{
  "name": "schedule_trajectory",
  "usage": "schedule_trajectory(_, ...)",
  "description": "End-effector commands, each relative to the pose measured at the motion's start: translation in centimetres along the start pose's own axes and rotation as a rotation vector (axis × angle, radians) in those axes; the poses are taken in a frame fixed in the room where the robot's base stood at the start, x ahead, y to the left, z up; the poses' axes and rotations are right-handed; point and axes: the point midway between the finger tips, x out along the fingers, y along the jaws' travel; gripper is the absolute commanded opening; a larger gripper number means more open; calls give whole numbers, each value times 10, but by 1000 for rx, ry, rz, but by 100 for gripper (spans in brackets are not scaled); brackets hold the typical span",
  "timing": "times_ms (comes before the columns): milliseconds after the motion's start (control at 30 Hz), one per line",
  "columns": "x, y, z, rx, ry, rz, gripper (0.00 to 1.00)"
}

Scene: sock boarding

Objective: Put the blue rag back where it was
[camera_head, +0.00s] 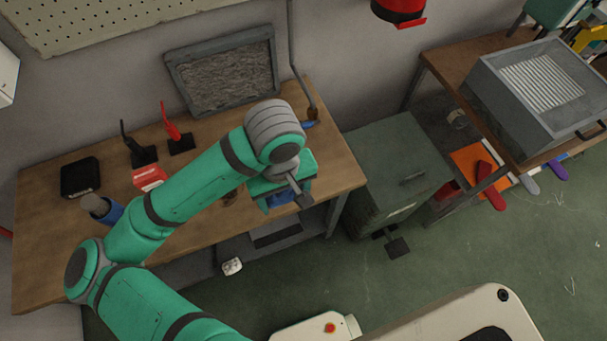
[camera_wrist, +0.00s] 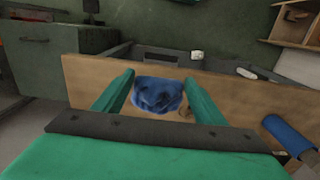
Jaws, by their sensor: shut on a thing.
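The blue rag (camera_wrist: 157,95) is a crumpled, dark blue bundle between the two green fingers of my gripper (camera_wrist: 160,88) in the wrist view. My gripper is shut on it. In the camera_head view my gripper (camera_head: 280,196) is over the right front part of the wooden workbench (camera_head: 335,172). A blue bit of the rag (camera_head: 278,199) shows under it there. The rest of the rag is hidden by the gripper, and I cannot tell whether it touches the bench top.
A blue roll (camera_head: 110,211), a black box (camera_head: 80,178), a red-and-white box (camera_head: 149,178) and black and red upright tools (camera_head: 177,134) stand on the bench. A small blue item (camera_head: 308,125) lies near the back right. A grey-green cabinet (camera_head: 392,170) stands right of the bench.

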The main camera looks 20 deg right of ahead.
Motion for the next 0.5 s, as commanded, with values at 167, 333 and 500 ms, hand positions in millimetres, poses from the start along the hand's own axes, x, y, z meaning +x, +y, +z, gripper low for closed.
schedule_trajectory(167, 17, 31, -25, 3, -3, -2, 47)
schedule_trajectory(333, 37, 56, -46, -1, -3, -3, 47)
schedule_trajectory(500, 63, 72, -60, 0, -2, -2, 47)
